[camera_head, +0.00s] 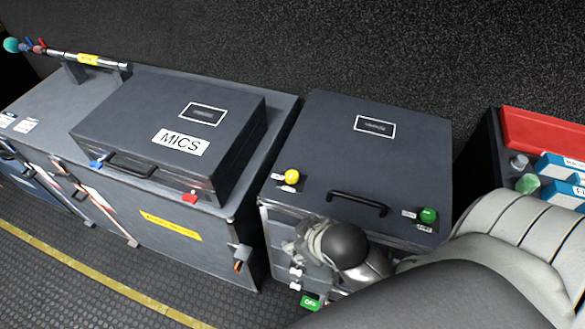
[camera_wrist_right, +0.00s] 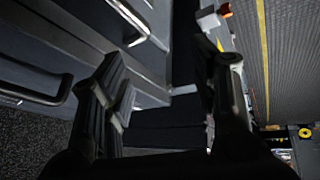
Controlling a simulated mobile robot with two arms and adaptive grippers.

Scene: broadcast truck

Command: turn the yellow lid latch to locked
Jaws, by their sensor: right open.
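The yellow lid latch (camera_head: 292,176) is a round knob at the front left corner of the dark grey case lid (camera_head: 400,150), with a small white label beside it. My right gripper (camera_head: 308,240) is partly hidden by its own wrist, in front of the case and below the latch, apart from it. In the right wrist view its two dark fingers (camera_wrist_right: 170,82) stand apart with nothing between them. I cannot make out the yellow latch in the wrist view. My left gripper is not in view.
A green knob (camera_head: 428,215) sits at the lid's front right, with a black handle (camera_head: 357,203) between. A MICS case (camera_head: 170,135) rests on the left cabinet (camera_head: 190,245), which has an orange-tipped lever (camera_head: 238,262). A red-topped bin (camera_head: 545,135) stands right.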

